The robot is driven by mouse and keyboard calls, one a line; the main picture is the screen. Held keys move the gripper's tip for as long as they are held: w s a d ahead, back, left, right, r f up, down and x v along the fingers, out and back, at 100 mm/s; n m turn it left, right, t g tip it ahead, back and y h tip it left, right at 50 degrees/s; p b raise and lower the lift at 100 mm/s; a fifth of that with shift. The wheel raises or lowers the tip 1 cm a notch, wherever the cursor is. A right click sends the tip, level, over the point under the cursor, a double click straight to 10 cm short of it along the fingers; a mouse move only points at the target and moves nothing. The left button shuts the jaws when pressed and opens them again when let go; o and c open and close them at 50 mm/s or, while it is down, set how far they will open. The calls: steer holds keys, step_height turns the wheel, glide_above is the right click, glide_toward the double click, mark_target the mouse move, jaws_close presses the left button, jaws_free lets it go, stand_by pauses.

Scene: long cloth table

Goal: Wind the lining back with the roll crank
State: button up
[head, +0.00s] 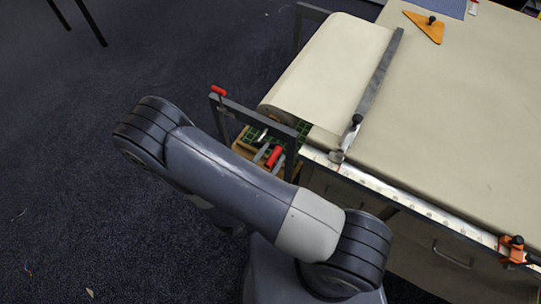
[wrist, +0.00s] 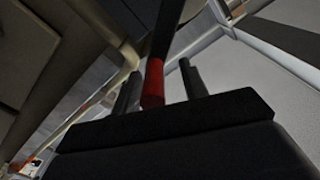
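The pale lining (head: 335,65) lies over the left end of the long table, its roll (head: 277,112) at the table's end in a dark frame. A red crank grip (head: 273,158) shows low beside the frame. My gripper (head: 270,156) is at this grip, with grey fingers on either side of it. In the wrist view the red grip (wrist: 153,85) on a dark rod stands between my two fingers (wrist: 160,85), with a visible gap on the right. The fingers look open, not closed on it. The crank's lower part is hidden by my arm and gripper.
A second red handle (head: 218,91) sits at the frame's outer corner. A metal bar (head: 372,95) lies across the cloth, and a steel rule (head: 420,205) runs along the near edge with an orange clamp (head: 513,248). Dark carpet at left is open.

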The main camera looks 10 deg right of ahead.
steer(key=b+v, duration=0.1)
steer(key=v, duration=0.6)
steer(key=shift+s+a+b, duration=0.2)
steer(key=shift+s+b, duration=0.05)
steer(key=shift+b, duration=0.15)
